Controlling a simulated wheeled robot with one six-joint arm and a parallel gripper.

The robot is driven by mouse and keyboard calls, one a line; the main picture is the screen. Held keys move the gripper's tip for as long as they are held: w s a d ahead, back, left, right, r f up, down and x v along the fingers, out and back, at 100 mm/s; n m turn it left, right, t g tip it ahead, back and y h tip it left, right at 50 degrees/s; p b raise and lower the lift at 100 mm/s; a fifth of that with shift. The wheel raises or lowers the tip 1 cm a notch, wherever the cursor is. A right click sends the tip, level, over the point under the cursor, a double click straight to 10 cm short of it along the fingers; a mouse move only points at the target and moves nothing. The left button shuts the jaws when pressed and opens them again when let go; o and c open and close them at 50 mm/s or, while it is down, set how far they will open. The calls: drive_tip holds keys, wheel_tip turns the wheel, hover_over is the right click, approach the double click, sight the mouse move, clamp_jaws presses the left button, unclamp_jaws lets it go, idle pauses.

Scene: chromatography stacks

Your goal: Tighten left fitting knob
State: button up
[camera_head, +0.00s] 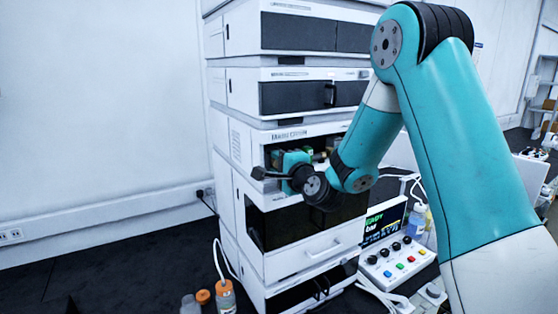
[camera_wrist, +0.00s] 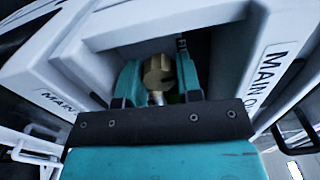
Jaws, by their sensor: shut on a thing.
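The left fitting knob (camera_wrist: 158,74) is a brass-coloured knob in the wrist view. It sits between the two teal fingers of my gripper (camera_wrist: 158,82), inside the open bay of the chromatography module. A short silvery stem shows just below the knob. My gripper is shut on the knob. In the head view my gripper (camera_head: 290,160) reaches into the bay of the middle module (camera_head: 290,135), and the wrist hides the knob there. Small green parts show in the bay to the right of my gripper.
The instrument stack (camera_head: 240,170) rises around the bay, with its walls close to my gripper. A control box (camera_head: 398,262) with coloured buttons, a display (camera_head: 375,225) and a blue bottle (camera_head: 417,222) stand at right. An orange-capped bottle (camera_head: 226,297) stands in front.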

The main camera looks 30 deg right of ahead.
drive_tip(key=shift+m, duration=0.6)
drive_tip(key=o, duration=0.7)
drive_tip(key=shift+c, duration=0.2)
drive_tip(key=shift+f, duration=0.1)
